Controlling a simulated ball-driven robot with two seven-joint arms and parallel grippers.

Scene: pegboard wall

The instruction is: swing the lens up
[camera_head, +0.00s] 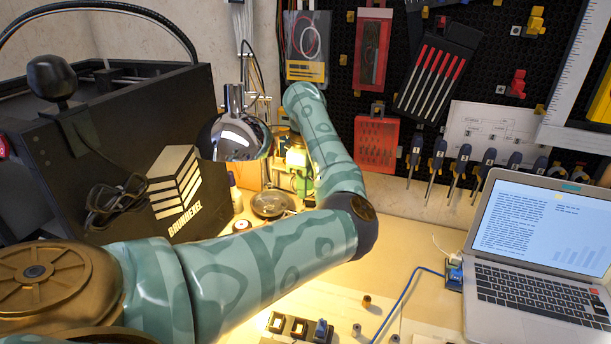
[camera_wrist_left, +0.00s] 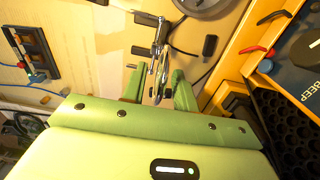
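The lens (camera_wrist_left: 162,72) shows in the left wrist view nearly edge-on, a thin shiny ring on a metal holder with small rods and clips (camera_wrist_left: 148,20). My left gripper (camera_wrist_left: 160,90) is open, with one green finger on each side of the ring; the ring appears apart from both fingers. In the head view the left gripper (camera_head: 297,180) points down at the back of the desk, partly hidden by my own forearm. A round dark disc with a shiny rim (camera_head: 270,204) lies beside it; I cannot tell whether it is the lens or its base. My right gripper is out of view.
A chrome lamp (camera_head: 240,137) hangs left of the gripper, near a black case (camera_head: 140,150). A laptop (camera_head: 535,260) stands at the right. Pegboard tools hang behind. A dark switch block (camera_head: 298,327) and small metal parts lie at the front.

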